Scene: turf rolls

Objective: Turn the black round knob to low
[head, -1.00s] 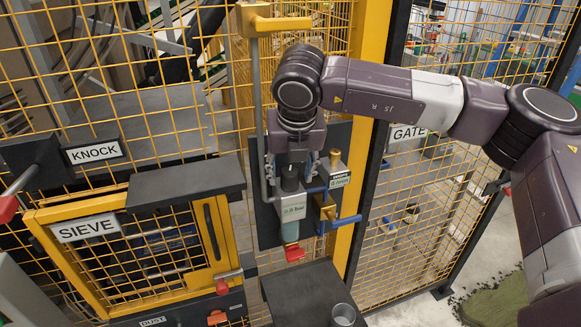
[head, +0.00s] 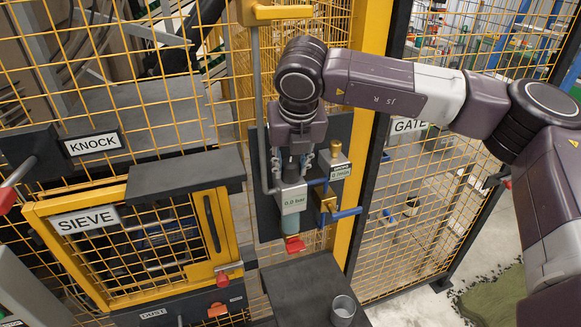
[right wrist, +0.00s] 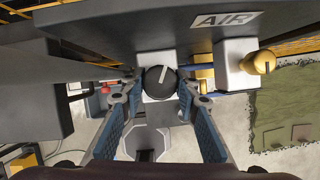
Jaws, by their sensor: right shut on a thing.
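The black round knob (right wrist: 158,84) sits on top of a white regulator box, between the blue-padded fingers of my right gripper (right wrist: 158,90). Its white pointer line points up and slightly right in the right wrist view. In the head view my right gripper (head: 292,165) reaches down onto the knob, which is mostly hidden by the fingers. The regulator box (head: 293,199) below it has a display that seems to read 0.0 bar. A "low" mark cannot be made out. My left gripper is not in view.
A second white box (head: 340,171) with a brass knob (head: 336,149) stands close to the right. A blue-handled valve (head: 347,213) is just below it. A red part (head: 293,245) hangs under the regulator. The yellow mesh fence and post stand close around.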

